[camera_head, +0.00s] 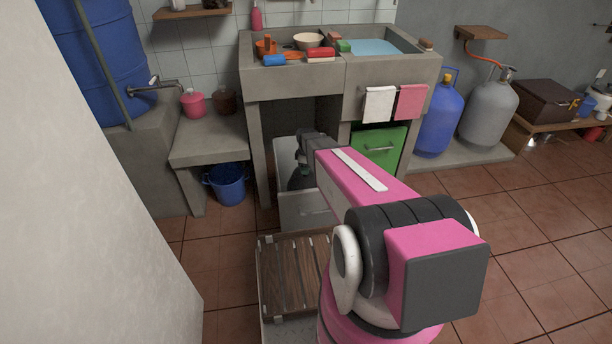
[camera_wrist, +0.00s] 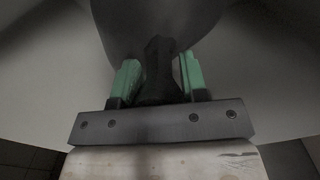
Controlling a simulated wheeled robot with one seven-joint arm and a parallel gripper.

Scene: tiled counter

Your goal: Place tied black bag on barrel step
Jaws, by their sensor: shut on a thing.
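The tied black bag (camera_head: 298,181) sits low inside an open pale drawer (camera_head: 303,211) under the counter, partly hidden by my arm. In the wrist view its dark body (camera_wrist: 160,22) fills the top of the picture, and its narrow tied neck lies between the green fingers of my gripper (camera_wrist: 160,78). My gripper is shut on that neck. In the head view my gripper is largely hidden behind the wrist. The blue barrel (camera_head: 92,55) stands on a concrete block at the left, with a lower concrete step (camera_head: 212,139) beside it.
A pink pot (camera_head: 193,103) and a dark pot (camera_head: 224,101) stand at the back of the step. A blue bucket (camera_head: 227,184) is beneath it. A counter leg (camera_head: 261,150) rises between step and drawer. A wooden slatted rack (camera_head: 288,275) lies before the drawer.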

